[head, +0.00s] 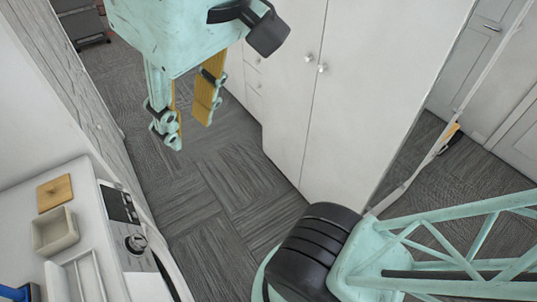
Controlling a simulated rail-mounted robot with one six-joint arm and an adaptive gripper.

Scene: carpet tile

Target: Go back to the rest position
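My gripper (190,112) hangs in the upper left part of the head view, pointing down. It is mint green with yellow finger pads. The two fingers are apart and nothing shows between them. It is above the grey carpet tile floor (215,215), clear of the furniture around it. My arm's mint lattice link and a black joint fill the lower right.
A tall white cabinet (365,85) stands at the centre right. At the left is a white counter (18,200) with a beige container (55,232), a wooden board (54,193), a white tray (75,285) and a black-and-white appliance (125,215). Open carpet lies between.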

